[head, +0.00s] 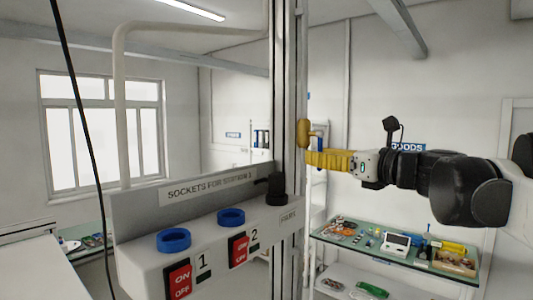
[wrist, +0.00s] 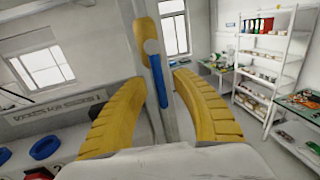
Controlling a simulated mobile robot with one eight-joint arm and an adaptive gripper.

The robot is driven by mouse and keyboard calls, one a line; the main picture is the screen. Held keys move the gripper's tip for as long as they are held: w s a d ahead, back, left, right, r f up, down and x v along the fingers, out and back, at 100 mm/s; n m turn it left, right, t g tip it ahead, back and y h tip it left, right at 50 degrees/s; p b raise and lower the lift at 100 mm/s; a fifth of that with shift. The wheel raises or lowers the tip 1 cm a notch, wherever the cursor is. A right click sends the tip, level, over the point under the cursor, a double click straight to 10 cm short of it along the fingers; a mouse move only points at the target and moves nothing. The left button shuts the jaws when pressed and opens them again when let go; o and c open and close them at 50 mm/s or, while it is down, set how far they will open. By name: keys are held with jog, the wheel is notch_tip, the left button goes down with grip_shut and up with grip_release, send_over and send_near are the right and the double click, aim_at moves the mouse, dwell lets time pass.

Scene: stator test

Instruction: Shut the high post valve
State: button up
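The high post valve shows in the wrist view as a yellow rounded part (wrist: 145,27) above a grey round pivot (wrist: 151,47), with a blue bar (wrist: 159,82) running down from it. In the head view its yellow part (head: 303,132) sits on the right side of the grey post (head: 287,90). My gripper (wrist: 159,80) is open, with one yellow finger on each side of the blue bar's lower part and gaps showing. In the head view my gripper (head: 308,158) reaches in from the right, just below the yellow part. Contact with the valve cannot be told.
A white socket box (head: 205,245) with blue rings and red switches stands left of the post. White shelves (wrist: 268,60) stand at the right in the wrist view.

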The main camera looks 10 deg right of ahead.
jog(key=shift+c, duration=0.5)
grip_shut()
jog(key=shift+w, duration=0.1)
jog(key=w+d+r+n+y, duration=0.1)
jog(key=r+n+y, duration=0.1)
jog(key=n, duration=0.8)
jog(key=w+d+r+n+y+b, duration=0.1)
jog(key=w+d+r+n+y, duration=0.1)
jog(key=n, duration=0.8)
jog(key=shift+w+d+r+g, duration=0.2)
jog(key=shift+d+r+g, duration=0.05)
jog(key=shift+r+g, duration=0.2)
